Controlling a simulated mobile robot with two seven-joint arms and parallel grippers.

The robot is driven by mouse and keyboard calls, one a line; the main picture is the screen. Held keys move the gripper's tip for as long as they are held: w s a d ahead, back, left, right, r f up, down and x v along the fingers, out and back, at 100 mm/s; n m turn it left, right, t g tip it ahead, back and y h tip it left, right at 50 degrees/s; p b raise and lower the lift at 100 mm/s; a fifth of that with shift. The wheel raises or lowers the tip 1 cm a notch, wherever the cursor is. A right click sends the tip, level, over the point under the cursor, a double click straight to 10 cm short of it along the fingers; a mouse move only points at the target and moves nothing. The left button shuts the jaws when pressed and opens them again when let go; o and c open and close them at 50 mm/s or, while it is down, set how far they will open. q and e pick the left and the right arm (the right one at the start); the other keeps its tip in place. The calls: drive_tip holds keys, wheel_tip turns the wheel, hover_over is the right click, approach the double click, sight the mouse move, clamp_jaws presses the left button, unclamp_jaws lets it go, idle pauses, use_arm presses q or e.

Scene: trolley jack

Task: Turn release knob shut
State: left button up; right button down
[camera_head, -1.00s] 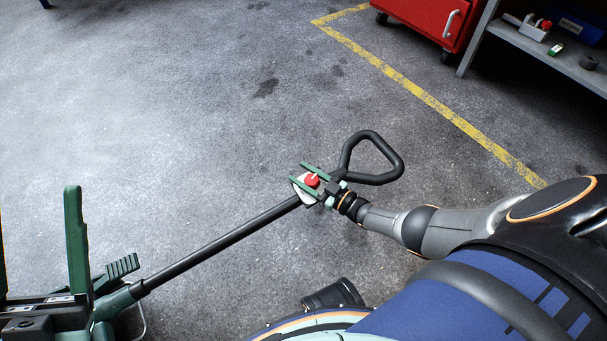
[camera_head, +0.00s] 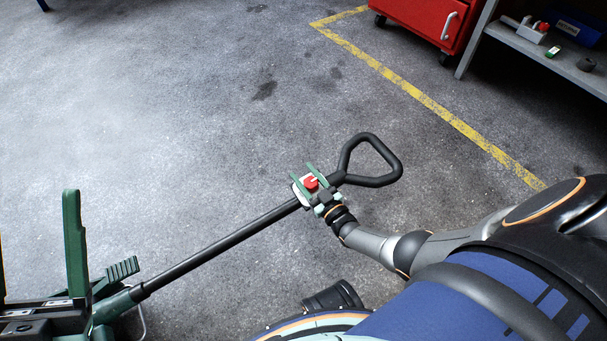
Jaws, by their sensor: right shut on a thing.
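The red release knob (camera_head: 311,184) sits on a pale plate near the upper end of the black jack handle (camera_head: 225,240). A light mark shows on the knob's top. My right gripper (camera_head: 309,181) has its two green fingers on either side of the knob and is shut on it. The handle ends in a black triangular grip (camera_head: 392,176) just beyond the knob. The green trolley jack (camera_head: 105,305) stands at the lower left, partly cut off by the frame. My left gripper is not in view.
A red wheeled cabinet (camera_head: 425,22) and a grey shelf (camera_head: 545,45) with small items stand at the upper right. A yellow line (camera_head: 415,92) runs across the concrete floor. The floor left of and beyond the handle is clear.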

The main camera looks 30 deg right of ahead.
drive_tip(key=shift+d+m+h, duration=0.1)
drive_tip(key=shift+m+h, duration=0.4)
drive_tip(key=shift+h, duration=0.3)
drive_tip(key=shift+c, duration=1.4)
unclamp_jaws()
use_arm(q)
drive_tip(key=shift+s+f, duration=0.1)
use_arm(e)
drive_tip(key=shift+s, duration=0.1)
